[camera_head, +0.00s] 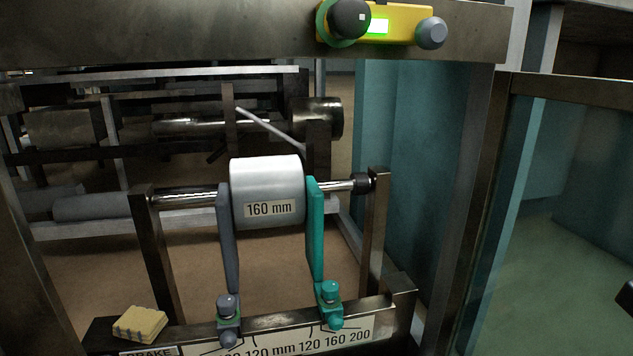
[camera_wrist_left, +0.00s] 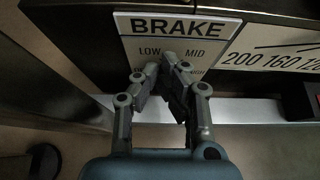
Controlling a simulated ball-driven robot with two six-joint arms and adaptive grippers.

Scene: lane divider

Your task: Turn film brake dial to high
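The BRAKE plate (camera_wrist_left: 185,27) is at the top of the left wrist view, with the words LOW and MID readable; the text lower down is partly covered. Its top edge also shows at the bottom left of the head view (camera_head: 150,352). My left gripper (camera_wrist_left: 163,70) is over the plate, its two fingers bent inward with tips close together. A dark shape lies between and behind the fingers where they cover the plate. I cannot tell whether it is the dial or whether the fingers hold it. The dial and its setting are not clearly visible. My right gripper is not clearly in view.
A yellow sponge-like block (camera_head: 140,323) lies on the frame beside the BRAKE plate. A roll marked 160 mm (camera_head: 266,190) sits between a grey arm (camera_head: 228,240) and a teal arm (camera_head: 315,235). A scale strip (camera_head: 300,340) runs along the front. A yellow control box (camera_head: 400,20) is above.

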